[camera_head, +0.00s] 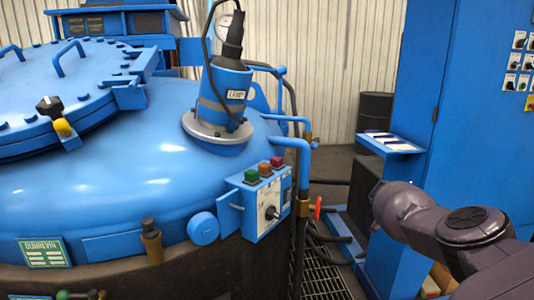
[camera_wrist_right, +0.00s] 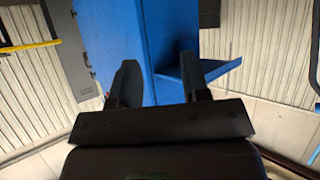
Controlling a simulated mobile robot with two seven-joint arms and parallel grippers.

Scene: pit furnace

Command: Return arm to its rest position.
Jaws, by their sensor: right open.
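My right arm (camera_head: 455,235) comes in from the lower right of the head view, with its dark links near the blue cabinet and its gripper not clearly seen there. In the right wrist view my right gripper (camera_wrist_right: 157,85) is open, its two dark fingers spread apart with nothing between them. Behind the fingers are a blue cabinet (camera_wrist_right: 110,40) and a small blue shelf (camera_wrist_right: 208,72). My left gripper shows in neither view.
The big blue furnace (camera_head: 130,185) fills the left. On it are a control box (camera_head: 262,210) with coloured buttons and a motor unit (camera_head: 225,95). A red-handled valve (camera_head: 317,207) stands beside it. The blue cabinet (camera_head: 470,100) with its shelf (camera_head: 400,146) and a black barrel (camera_head: 374,112) stand right.

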